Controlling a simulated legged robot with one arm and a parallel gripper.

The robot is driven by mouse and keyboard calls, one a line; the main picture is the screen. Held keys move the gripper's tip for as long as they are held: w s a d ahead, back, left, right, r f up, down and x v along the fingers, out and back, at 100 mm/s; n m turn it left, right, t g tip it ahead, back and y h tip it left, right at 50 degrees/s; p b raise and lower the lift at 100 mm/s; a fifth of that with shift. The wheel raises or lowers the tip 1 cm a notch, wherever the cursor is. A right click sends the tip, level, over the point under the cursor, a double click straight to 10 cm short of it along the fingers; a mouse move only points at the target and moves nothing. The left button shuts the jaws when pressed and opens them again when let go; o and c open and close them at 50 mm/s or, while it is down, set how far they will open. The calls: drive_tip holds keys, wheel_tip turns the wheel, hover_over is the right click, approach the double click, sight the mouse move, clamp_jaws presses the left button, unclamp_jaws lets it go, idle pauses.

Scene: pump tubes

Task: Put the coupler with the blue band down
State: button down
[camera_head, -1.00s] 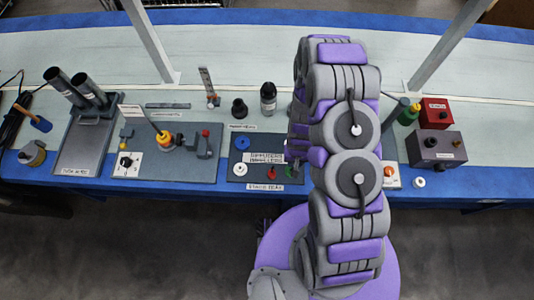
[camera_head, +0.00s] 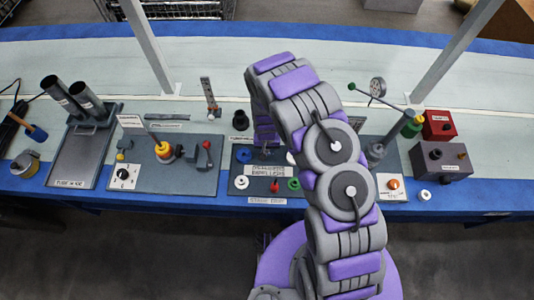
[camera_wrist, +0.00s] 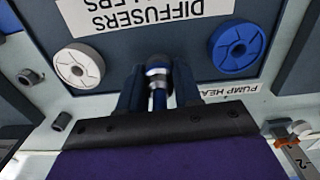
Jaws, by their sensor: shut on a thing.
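In the wrist view my gripper (camera_wrist: 158,88) is shut on the coupler with the blue band (camera_wrist: 157,82). The coupler is a small cylinder with a pale metal ring and blue below it, pinched between two dark fingers. It is held over the dark board labelled diffusers and impellers (camera_wrist: 190,62); its height above the board is hard to judge. In the head view my gripper (camera_head: 266,150) points down at the back of that board (camera_head: 233,188), and the coupler cannot be made out there.
A white wheel (camera_wrist: 79,66) and a blue wheel (camera_wrist: 236,46) lie on either side of my gripper. A red part (camera_head: 275,186) and a green part (camera_head: 293,184) are at the board's front. A black cap (camera_head: 240,120) stands behind.

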sight(269, 154)
drive_tip(key=f, duration=0.1)
drive_tip(key=d+f+b, duration=0.1)
drive_tip(key=f, duration=0.1)
drive_tip(key=shift+d, duration=0.1)
drive_tip(key=c, duration=0.9)
unclamp_jaws()
drive_tip(key=shift+a+f, duration=0.1)
drive_tip(key=shift+a, duration=0.3)
drive_tip(key=shift+o, duration=0.6)
drive_tip(key=shift+d, duration=0.25)
drive_tip(key=shift+d, duration=0.1)
wheel_tip(269, 154, up, 12)
drive_tip(key=p, duration=0.3)
drive_tip(key=shift+r, duration=0.2)
